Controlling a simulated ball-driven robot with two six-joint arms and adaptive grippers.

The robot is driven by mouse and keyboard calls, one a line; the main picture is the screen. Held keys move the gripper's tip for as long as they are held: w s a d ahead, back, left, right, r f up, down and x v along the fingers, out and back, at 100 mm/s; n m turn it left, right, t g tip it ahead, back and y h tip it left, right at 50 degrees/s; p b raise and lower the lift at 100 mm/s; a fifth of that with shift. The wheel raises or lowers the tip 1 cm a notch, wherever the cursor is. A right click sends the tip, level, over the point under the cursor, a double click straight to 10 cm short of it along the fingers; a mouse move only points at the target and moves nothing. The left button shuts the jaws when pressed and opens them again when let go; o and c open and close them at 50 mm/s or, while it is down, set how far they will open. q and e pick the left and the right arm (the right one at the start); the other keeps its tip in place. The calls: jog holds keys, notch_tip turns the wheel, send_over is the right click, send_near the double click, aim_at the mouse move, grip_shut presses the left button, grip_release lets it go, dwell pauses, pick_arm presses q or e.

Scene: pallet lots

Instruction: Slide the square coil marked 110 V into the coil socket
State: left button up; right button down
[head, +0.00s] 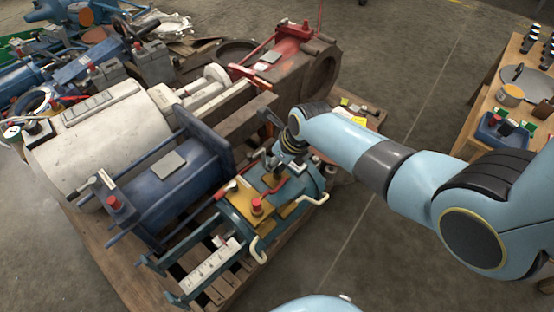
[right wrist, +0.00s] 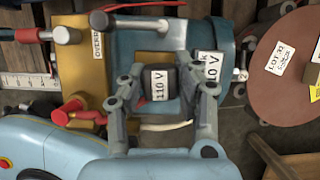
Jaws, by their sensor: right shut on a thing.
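The square coil (right wrist: 160,82) is a dark block with a white label reading 110 V. In the right wrist view it sits between the fingers of my right gripper (right wrist: 164,88), which is shut on it. In the head view my right gripper (head: 275,163) is over the far end of the teal machine with the ochre block (head: 263,190). A second label (right wrist: 208,66), partly covered by a finger, reads 110 V on the teal machine beside the coil. My left gripper is not in view.
The ochre block carries a red knob (head: 257,205) and stands close to the gripper. A blue cylinder (head: 175,190) and white cylinder (head: 100,125) crowd the pallet to the left. A brown disc (right wrist: 281,68) lies right of the fingers. A wooden table (head: 490,110) stands at right.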

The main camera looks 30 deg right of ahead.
jog(key=shift+f+b, duration=0.3)
jog(key=shift+f, duration=0.2)
jog(key=c, duration=0.9)
grip_release()
jog(key=shift+r, duration=0.1)
jog(key=v, duration=1.2)
